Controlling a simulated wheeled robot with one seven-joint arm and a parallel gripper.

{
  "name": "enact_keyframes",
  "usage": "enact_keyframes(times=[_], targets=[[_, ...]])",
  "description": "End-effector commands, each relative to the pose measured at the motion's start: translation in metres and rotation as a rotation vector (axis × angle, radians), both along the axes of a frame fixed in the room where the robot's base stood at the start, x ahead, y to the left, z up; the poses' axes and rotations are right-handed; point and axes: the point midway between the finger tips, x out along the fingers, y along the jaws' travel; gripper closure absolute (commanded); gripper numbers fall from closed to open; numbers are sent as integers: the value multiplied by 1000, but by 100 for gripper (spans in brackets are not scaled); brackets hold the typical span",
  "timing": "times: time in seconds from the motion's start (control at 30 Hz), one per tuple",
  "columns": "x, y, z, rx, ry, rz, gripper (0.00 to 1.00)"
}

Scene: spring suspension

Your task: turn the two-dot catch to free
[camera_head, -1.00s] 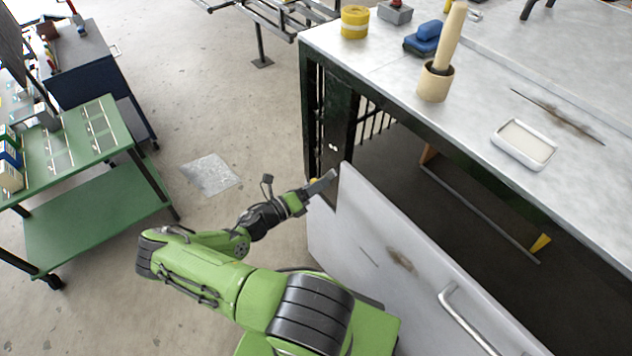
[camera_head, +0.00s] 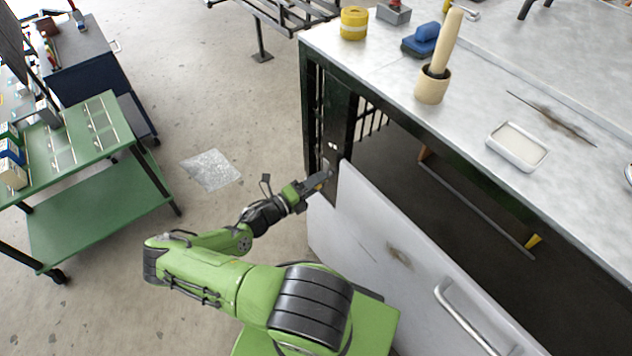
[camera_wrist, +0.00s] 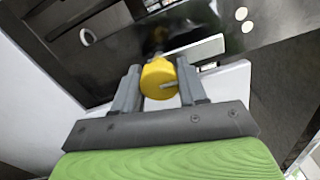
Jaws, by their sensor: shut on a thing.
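The two-dot catch has a yellow knob (camera_wrist: 160,78) on the dark post of the workbench. Two white dots (camera_wrist: 244,20) mark the dark metal beside it in the wrist view, and they show small in the head view (camera_head: 333,146). My gripper (camera_wrist: 160,88) has its two grey fingers on either side of the yellow knob and is shut on it. In the head view my gripper (camera_head: 324,181) is at the post, by the upper left corner of the pale panel (camera_head: 375,230). The fingers hide most of the catch there.
The bench top (camera_head: 480,125) carries a mallet in a wooden cup (camera_head: 433,86), a white dish (camera_head: 517,146), a blue brush (camera_head: 421,40) and yellow tape (camera_head: 354,22). A green cart (camera_head: 95,205) stands left.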

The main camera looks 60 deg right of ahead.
Motion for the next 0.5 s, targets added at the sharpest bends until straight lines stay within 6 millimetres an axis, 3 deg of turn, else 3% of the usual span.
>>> enact_keyframes(times=[0.27,0.3,0.43,0.5], targets=[[-2,1,-3,9,0,-4,100],[-2,1,-3,9,0,-4,52],[-1,1,-2,6,-1,-4,33],[-1,1,-2,5,-1,-3,33]])
